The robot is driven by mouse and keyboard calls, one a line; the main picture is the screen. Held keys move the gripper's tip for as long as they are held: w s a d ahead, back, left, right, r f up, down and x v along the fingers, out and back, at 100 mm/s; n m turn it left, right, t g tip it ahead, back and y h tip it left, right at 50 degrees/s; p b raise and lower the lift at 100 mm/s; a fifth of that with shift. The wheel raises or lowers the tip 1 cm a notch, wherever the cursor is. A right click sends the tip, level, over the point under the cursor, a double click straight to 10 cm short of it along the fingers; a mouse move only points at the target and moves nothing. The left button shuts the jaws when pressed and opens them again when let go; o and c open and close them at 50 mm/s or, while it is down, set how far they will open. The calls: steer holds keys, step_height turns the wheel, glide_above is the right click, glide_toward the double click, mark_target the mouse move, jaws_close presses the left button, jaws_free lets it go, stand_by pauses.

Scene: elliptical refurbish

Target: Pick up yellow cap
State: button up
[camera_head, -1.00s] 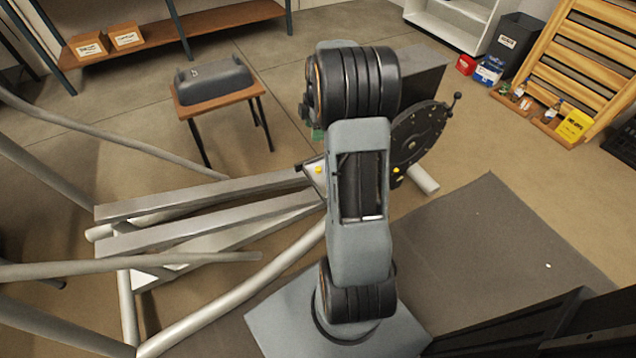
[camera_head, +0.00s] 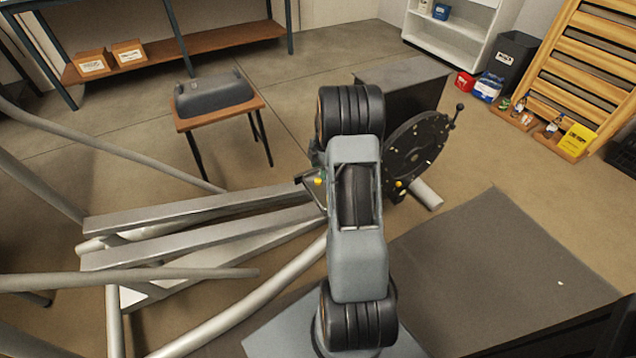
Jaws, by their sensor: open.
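Another small yellow piece (camera_head: 398,184) shows low on the black disc (camera_head: 418,150), right of my arm. I cannot tell for sure which one is the task's cap. My arm stands in the middle of the view and reaches away from the camera. My gripper is hidden behind the arm's links, so its distance from either yellow piece does not show.
Long grey beams (camera_head: 190,212) and tubes fill the left side. A small table (camera_head: 228,112) with a dark grey cover (camera_head: 213,95) stands behind them. A dark box (camera_head: 400,80) is beyond the disc. Shelves line the back.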

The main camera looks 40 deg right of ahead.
mark_target(318, 181)
steer(key=f, duration=0.1)
steer(key=f+b, duration=0.1)
steer(key=f, duration=0.3)
steer(key=shift+w+a+b, duration=0.15)
steer(key=shift+a+b, duration=0.2)
steer(key=shift+b, duration=0.05)
steer(key=shift+r, duration=0.1)
steer(key=shift+c, duration=0.4)
jaws_close()
